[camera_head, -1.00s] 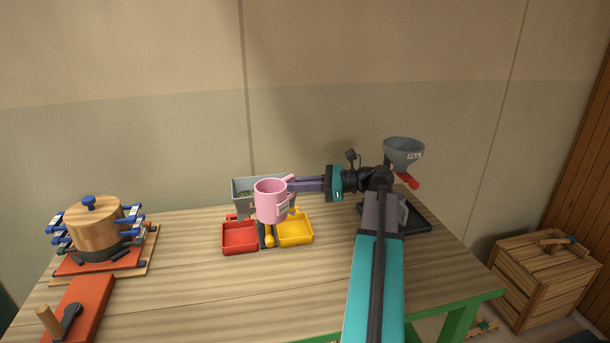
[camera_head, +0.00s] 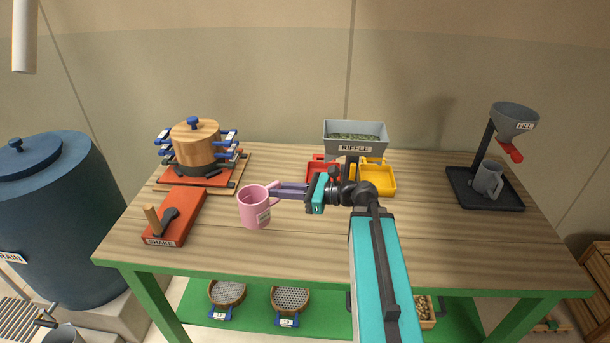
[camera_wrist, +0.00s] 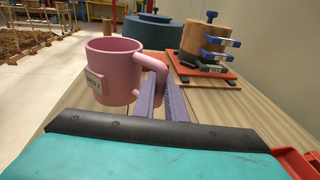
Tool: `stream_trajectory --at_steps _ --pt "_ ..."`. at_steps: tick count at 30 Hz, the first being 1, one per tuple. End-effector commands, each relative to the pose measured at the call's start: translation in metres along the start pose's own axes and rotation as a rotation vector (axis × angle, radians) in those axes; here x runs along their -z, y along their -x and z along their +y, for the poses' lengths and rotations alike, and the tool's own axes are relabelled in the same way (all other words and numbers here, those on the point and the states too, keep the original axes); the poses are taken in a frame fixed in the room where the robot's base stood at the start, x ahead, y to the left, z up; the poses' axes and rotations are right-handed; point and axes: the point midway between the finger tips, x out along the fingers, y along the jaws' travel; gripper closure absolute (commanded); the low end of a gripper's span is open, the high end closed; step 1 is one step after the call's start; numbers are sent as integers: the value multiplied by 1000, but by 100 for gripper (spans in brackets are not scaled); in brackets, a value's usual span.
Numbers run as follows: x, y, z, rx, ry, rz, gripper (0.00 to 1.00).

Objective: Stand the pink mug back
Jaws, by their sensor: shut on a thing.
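The pink mug (camera_head: 254,208) is upright in front of my gripper (camera_head: 278,190), with its handle toward the gripper and a pale label on its side. My gripper is shut on the mug's handle. In the wrist view the mug (camera_wrist: 112,72) hangs at the far end of the purple fingers (camera_wrist: 166,98), which close on the handle. The mug appears held above the wooden table (camera_head: 270,245); its exact height is hard to tell. Its inside is not clearly seen.
A red SHAKE block (camera_head: 178,218) with a lever and a clamped wooden pot (camera_head: 196,145) stand left. The RIFFLE box (camera_head: 355,140), red tray (camera_head: 322,170) and yellow tray (camera_head: 378,180) are behind. A grey mug (camera_head: 488,178) stands under the funnel (camera_head: 514,118). The front middle is clear.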

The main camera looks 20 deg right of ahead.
Motion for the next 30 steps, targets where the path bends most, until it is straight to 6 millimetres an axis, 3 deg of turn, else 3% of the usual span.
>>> stream_trajectory --at_steps 3,9,30 --pt "11 -28 15 -21 1 1 100" --pt "22 -54 28 -35 5 4 100" --pt "24 -59 30 -38 5 5 100"
